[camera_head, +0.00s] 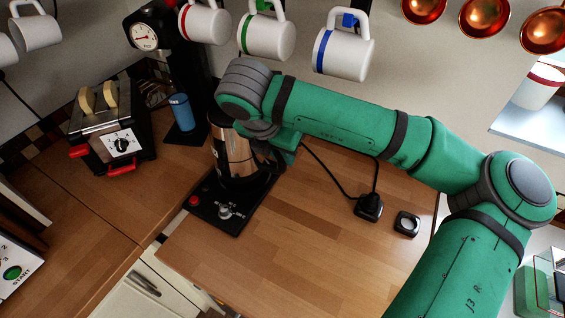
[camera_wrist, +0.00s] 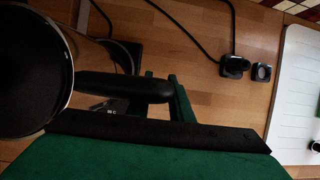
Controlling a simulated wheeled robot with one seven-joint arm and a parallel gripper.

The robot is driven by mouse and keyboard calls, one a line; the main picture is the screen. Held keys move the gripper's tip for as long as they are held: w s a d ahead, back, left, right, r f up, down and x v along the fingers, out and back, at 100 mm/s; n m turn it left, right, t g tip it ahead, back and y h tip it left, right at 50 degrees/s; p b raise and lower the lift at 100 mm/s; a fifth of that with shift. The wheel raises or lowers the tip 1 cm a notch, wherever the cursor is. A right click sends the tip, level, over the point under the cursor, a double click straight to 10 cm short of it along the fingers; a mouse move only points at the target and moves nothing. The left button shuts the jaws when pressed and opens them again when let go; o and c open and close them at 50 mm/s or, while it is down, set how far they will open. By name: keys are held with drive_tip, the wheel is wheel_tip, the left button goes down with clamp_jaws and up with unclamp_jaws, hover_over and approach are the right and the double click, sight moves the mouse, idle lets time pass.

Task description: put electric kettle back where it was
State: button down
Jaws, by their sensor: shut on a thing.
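The electric kettle (camera_head: 234,158) is a shiny metal cylinder, upright at the back of the island top and partly covered by my arm. Its dark round top (camera_wrist: 30,75) and black handle (camera_wrist: 120,87) show at the left of the wrist view. My gripper (camera_wrist: 168,92) is shut on the handle; its green fingers show around the handle's end. In the head view my gripper is mostly hidden behind my wrist. The black base (camera_head: 240,212), with a red button and a knob, lies directly under the kettle. I cannot tell whether the kettle touches it.
A toaster (camera_head: 110,130) stands at the left, beside a black stand with a dial (camera_head: 145,38) and a blue cup (camera_head: 181,112). White mugs (camera_head: 267,36) hang above. A black plug (camera_head: 369,206) with a cord lies right of the base. The front wooden top is clear.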

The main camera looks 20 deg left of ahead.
drive_tip(key=x, duration=0.6)
drive_tip(key=shift+a, duration=0.55)
drive_tip(key=shift+f, duration=0.15)
drive_tip(key=c, duration=1.6)
unclamp_jaws()
drive_tip(key=v, duration=1.2)
drive_tip(key=shift+s, duration=0.15)
